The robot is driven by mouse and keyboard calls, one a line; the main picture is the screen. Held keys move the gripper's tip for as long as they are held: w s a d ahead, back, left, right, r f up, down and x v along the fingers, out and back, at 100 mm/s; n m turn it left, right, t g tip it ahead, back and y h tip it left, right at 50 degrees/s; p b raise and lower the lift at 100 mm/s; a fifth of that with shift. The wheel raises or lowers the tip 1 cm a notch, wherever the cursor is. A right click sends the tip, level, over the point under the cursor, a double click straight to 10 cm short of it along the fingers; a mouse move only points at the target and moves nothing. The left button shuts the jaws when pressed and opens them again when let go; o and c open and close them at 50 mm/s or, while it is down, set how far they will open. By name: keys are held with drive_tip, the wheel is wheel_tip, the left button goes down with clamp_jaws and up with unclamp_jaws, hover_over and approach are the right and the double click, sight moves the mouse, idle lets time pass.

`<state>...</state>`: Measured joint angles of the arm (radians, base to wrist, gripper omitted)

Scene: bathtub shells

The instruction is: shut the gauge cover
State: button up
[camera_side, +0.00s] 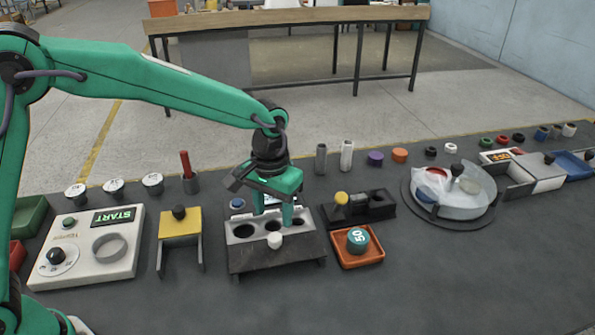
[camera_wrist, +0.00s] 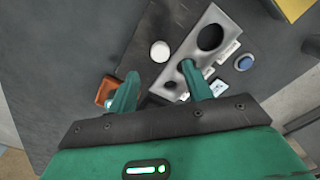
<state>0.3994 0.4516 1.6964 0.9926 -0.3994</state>
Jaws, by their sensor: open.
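The gauge block shows as a light panel (camera_side: 241,231) with several dark round holes, and it also shows in the wrist view (camera_wrist: 219,18). A dark flat plate (camera_side: 262,261), which looks like its cover folded open, lies along the panel's near side. A white round knob (camera_side: 274,240) stands on the plate; the wrist view shows this knob (camera_wrist: 160,51) from above. My gripper (camera_side: 287,217) is over the panel's right part, pointing down. In the wrist view its fingers (camera_wrist: 157,78) are apart with nothing held between them. My gripper hides part of the panel's right end.
To the right is an orange tray (camera_side: 376,258) with a teal weight (camera_side: 358,239), beside a dark block with a yellow knob (camera_side: 341,198). To the left are a yellow-topped stand (camera_side: 180,226) and a START panel (camera_side: 77,268). A blue button (camera_side: 237,203) sits behind the panel. The front table is clear.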

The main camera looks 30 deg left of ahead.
sight(275, 237)
drive_tip(key=shift+f, duration=3.5)
drive_tip(key=shift+c, duration=0.2)
clamp_jaws()
